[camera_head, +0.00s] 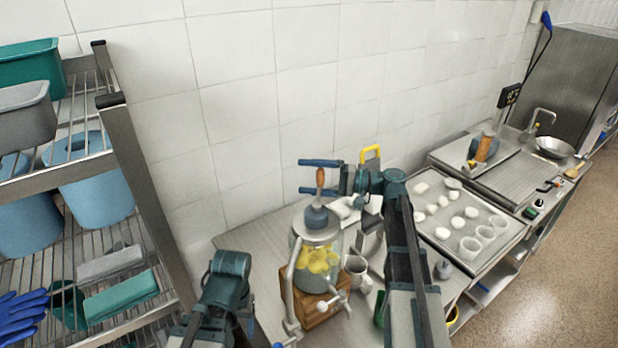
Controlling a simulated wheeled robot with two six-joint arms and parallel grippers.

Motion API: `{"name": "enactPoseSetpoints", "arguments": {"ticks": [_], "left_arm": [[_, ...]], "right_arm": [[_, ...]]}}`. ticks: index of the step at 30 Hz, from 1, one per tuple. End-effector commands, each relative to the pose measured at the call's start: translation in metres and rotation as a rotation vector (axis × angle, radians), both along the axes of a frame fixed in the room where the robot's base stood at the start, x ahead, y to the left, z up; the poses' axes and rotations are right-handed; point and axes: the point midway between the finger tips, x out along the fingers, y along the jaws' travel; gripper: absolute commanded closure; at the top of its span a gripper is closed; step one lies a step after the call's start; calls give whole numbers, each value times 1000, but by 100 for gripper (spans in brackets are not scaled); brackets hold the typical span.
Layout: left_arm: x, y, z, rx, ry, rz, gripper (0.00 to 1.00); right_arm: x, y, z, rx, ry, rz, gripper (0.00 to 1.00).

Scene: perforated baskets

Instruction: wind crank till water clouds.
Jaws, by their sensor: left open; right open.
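A glass jar (322,272) with a metal lid stands on a wooden base (312,308) on the counter. Yellow pieces (318,258) sit in its water; I cannot tell how cloudy the water is. A crank with an upright orange-brown handle (320,179) rises above the lid over a blue-grey hub (317,215). My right gripper (320,176) is open, its two blue fingers on either side of the handle in this view; contact cannot be told. My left gripper (279,345) is mostly cut off at the bottom edge, below the jar and apart from it.
A white pitcher (357,272) stands close to the jar's right. A tray (455,225) with white lumps and cups lies further right. A wire rack (140,190) with bins is at left. A tiled wall stands behind.

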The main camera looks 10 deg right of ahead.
Motion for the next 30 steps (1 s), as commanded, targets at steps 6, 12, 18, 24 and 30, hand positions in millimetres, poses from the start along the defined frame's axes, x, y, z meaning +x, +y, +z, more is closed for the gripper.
{"name": "enactPoseSetpoints", "arguments": {"ticks": [6, 12, 18, 24, 30], "left_arm": [[0, 0, 0, 0, 0, 0, 33], [0, 0, 0, 0, 0, 0, 33], [0, 0, 0, 0, 0, 0, 33], [0, 0, 0, 0, 0, 0, 33], [0, 0, 0, 0, 0, 0, 33]], "right_arm": [[0, 1, 0, 0, 0, 0, 0], [0, 1, 0, 0, 0, 0, 23], [0, 1, 0, 0, 0, 0, 59], [0, 1, 0, 1, 0, 0, 95], [0, 1, 0, 1, 0, 0, 100]]}}
